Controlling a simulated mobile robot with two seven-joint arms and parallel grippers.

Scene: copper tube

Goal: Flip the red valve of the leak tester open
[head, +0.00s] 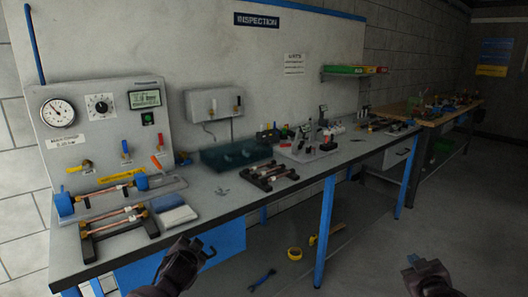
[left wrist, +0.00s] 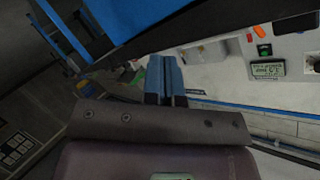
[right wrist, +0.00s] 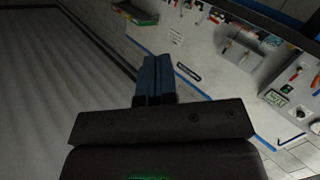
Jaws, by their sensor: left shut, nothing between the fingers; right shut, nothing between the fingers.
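The leak tester (head: 105,120) is a grey panel with gauges at the left end of the bench. Its red valve (head: 157,163) is an orange-red lever low on the panel's right side, tilted, beside a blue one and a yellow one. In the left wrist view an orange-red lever (left wrist: 259,31) shows near the green button. My left gripper (head: 207,252) is shut and empty in front of the bench, well short of the panel. Its fingers show closed in the left wrist view (left wrist: 165,78). My right gripper (head: 412,262) is shut and empty, far to the right, over the floor.
A copper tube fixture (head: 118,222) and a blue-and-white pad (head: 175,215) lie before the panel. A teal tray (head: 225,158) and more fixtures stand farther right on the bench. Yellow tape (head: 295,253) and a blue wrench (head: 262,280) lie low beneath the bench.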

